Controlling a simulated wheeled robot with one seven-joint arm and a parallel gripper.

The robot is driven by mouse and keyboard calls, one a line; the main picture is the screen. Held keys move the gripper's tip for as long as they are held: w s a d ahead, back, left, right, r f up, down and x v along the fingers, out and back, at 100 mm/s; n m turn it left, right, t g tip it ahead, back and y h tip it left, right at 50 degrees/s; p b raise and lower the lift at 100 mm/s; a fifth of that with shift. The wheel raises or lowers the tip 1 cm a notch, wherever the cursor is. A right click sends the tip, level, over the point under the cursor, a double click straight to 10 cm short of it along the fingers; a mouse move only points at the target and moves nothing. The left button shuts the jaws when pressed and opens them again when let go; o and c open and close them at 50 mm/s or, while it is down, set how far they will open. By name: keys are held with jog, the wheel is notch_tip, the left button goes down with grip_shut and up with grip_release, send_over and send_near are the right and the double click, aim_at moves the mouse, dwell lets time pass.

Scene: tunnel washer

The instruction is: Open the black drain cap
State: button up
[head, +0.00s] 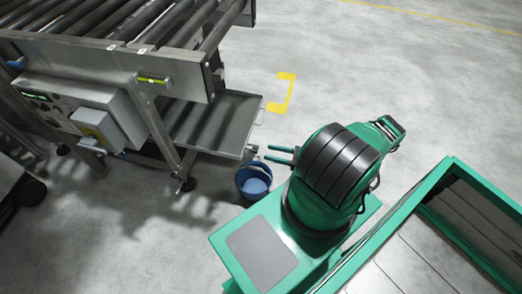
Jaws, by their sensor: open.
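I cannot make out the black drain cap in the head view. My gripper (267,154) shows as two teal fingers sticking out to the left from behind my arm. The fingers are apart with nothing visible between them. In the picture they lie just above and right of the blue bucket's rim and right of the washer's metal tray. Their height above the floor is hard to judge. My arm hides the gripper's base.
The washer frame with dark rollers (120,22) fills the upper left. Its metal tray (215,122) juts out low. A blue bucket (254,182) stands on the floor near the tray's corner. A grey control box (85,112) hangs on the frame. Floor beyond the yellow marking (287,92) is clear.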

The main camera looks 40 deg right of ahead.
aim_at(255, 149)
jog(key=x, duration=0.6)
